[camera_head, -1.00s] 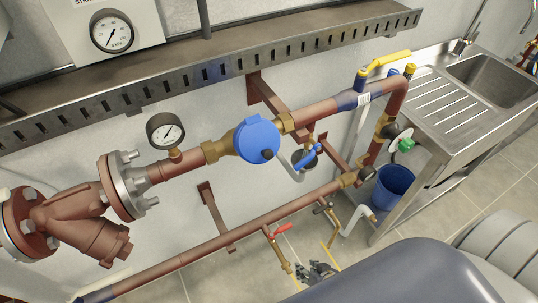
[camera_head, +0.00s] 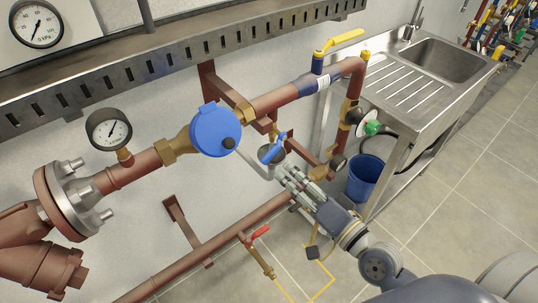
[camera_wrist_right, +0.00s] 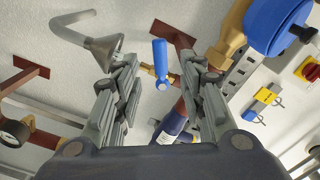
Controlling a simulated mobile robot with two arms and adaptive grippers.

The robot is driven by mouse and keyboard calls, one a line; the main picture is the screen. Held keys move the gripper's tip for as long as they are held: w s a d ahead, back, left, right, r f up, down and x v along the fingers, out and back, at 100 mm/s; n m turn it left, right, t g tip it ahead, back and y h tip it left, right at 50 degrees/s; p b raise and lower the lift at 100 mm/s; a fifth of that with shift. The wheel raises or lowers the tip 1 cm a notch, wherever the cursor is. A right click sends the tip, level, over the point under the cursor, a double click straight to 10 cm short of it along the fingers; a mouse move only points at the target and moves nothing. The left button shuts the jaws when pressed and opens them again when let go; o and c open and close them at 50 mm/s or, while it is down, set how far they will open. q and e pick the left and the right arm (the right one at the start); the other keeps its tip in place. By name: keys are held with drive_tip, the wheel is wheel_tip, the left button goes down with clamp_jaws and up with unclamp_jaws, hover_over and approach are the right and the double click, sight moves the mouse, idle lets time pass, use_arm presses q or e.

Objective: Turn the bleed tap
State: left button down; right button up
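A small tap with a blue lever (camera_head: 271,152) sits on a brass fitting below the copper pipe, right of the blue round meter (camera_head: 215,130). I take it to be the bleed tap. My right gripper (camera_head: 287,174) is just below and right of it in the head view. In the right wrist view the blue lever (camera_wrist_right: 161,62) stands upright between the spread fingers of my right gripper (camera_wrist_right: 152,80), beyond the tips as far as I can tell. I see no contact. A grey funnel (camera_wrist_right: 100,45) is beside the left finger there. My left gripper is not in view.
A red-lever tap (camera_head: 260,233) hangs on the lower pipe. A yellow-lever valve (camera_head: 342,40), a green knob (camera_head: 373,127), a blue bucket (camera_head: 364,177) and a steel sink (camera_head: 440,58) are to the right. A wall bracket (camera_head: 185,225) is to the left. Open tiled floor lies at lower right.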

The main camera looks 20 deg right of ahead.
sight(271, 158)
drive_tip(key=p+x, duration=0.2)
drive_tip(key=x, duration=0.7)
clamp_jaws()
